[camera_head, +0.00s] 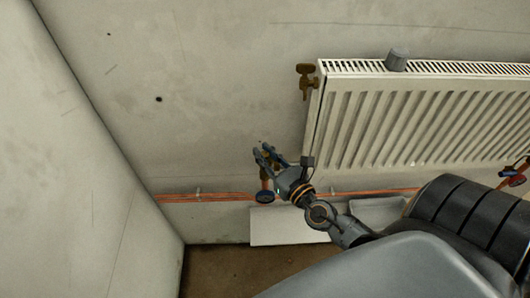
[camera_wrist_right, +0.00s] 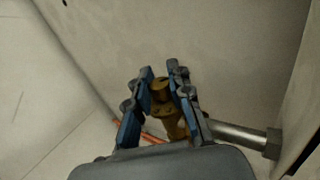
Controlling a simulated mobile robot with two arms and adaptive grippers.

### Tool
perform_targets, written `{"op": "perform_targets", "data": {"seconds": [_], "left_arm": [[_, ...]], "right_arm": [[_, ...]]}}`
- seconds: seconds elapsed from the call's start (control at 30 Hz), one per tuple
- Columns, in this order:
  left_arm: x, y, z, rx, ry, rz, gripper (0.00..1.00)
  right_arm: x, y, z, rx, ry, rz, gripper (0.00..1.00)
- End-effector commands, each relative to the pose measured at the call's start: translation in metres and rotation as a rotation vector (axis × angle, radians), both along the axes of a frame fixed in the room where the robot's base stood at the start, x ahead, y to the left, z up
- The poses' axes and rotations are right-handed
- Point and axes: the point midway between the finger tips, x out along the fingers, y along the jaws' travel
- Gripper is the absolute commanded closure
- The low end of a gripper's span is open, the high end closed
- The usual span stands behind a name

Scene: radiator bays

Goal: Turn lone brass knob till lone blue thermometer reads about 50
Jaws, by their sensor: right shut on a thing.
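My right gripper (camera_head: 264,153) reaches to the wall left of the radiator, near its lower left corner. In the right wrist view, its two blue-padded fingers (camera_wrist_right: 162,76) are shut on a brass knob (camera_wrist_right: 160,90), which sits between them on a brass valve body. In the head view the fingers largely hide this knob. A small dark blue round thing (camera_head: 265,197) shows just below the gripper by the copper pipes; it may be the thermometer, but no scale or reading can be made out. My left gripper is not in view.
The white radiator (camera_head: 420,120) fills the right side, with a brass fitting (camera_head: 306,80) at its upper left and a grey cylinder (camera_head: 397,60) on top. Copper pipes (camera_head: 215,196) run low along the wall. A red fitting (camera_head: 517,181) is at far right. The left wall is bare.

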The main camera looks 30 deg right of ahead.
Motion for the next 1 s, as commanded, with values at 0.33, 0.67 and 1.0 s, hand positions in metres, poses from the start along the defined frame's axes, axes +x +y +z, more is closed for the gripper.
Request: {"op": "perform_targets", "data": {"seconds": [0.33, 0.67, 1.0], "left_arm": [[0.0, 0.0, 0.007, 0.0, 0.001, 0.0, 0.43], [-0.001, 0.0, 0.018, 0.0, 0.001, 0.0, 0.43], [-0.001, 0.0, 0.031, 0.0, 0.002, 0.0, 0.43]], "right_arm": [[0.0, 0.0, 0.001, 0.002, 0.001, -0.043, 1.0], [-0.001, 0.001, 0.001, 0.004, 0.003, -0.111, 1.0], [-0.001, 0.001, 0.0, 0.005, 0.004, -0.257, 1.0]]}}
